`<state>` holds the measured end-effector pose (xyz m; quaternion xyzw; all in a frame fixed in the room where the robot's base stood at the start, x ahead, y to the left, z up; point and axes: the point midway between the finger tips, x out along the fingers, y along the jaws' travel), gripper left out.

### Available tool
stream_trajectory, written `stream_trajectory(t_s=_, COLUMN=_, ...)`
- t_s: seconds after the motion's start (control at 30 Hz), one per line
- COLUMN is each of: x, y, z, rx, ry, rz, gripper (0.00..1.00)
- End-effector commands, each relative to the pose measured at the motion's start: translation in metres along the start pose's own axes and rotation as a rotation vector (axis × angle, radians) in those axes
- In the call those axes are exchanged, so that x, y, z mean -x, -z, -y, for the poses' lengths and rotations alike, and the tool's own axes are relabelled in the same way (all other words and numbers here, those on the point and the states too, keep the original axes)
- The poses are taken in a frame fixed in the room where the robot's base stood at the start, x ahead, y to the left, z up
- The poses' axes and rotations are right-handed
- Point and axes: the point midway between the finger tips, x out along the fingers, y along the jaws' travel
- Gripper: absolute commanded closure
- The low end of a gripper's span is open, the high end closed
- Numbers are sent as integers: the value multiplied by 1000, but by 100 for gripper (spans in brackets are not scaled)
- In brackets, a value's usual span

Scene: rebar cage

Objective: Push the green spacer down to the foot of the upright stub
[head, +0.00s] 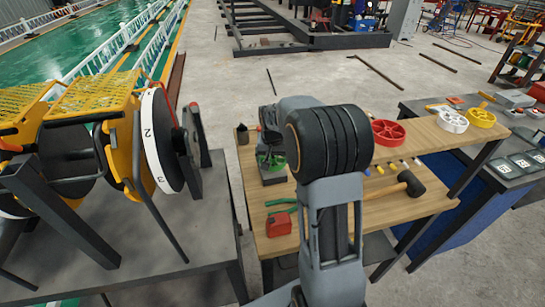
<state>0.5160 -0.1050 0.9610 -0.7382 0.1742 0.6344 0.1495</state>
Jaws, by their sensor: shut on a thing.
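The green spacer (270,161) is a wheel-like ring at the left back of the wooden bench, above a dark block (273,178). The upright stub cannot be made out, hidden by the spacer and my gripper. My gripper (269,151) points down at the spacer from above, at the end of my grey arm. It is shut on the green spacer, though its fingertips are small and partly hidden. I cannot tell how far the spacer sits above the block.
The wooden bench (262,195) also carries a red box (278,224), a green-handled tool (282,206), a black mallet (408,182), a red wheel (388,132) and a dark cup (242,134). White (452,121) and yellow (481,117) wheels lie right. A yellow-framed machine (125,150) stands left.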

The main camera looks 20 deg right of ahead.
Motion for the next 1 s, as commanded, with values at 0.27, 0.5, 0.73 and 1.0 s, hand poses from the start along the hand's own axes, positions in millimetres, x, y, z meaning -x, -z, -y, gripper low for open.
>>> stream_trajectory(t_s=0.27, x=-8, y=-1, z=0, rx=0, ry=0, rz=0, gripper=39)
stream_trajectory(t_s=0.5, x=-11, y=-2, z=0, rx=0, ry=0, rz=0, gripper=3)
stream_trajectory(t_s=0.73, x=-10, y=-2, z=0, rx=0, ry=0, rz=0, gripper=0)
stream_trajectory(t_s=1.0, x=17, y=-1, z=0, rx=0, ry=1, rz=-5, gripper=0)
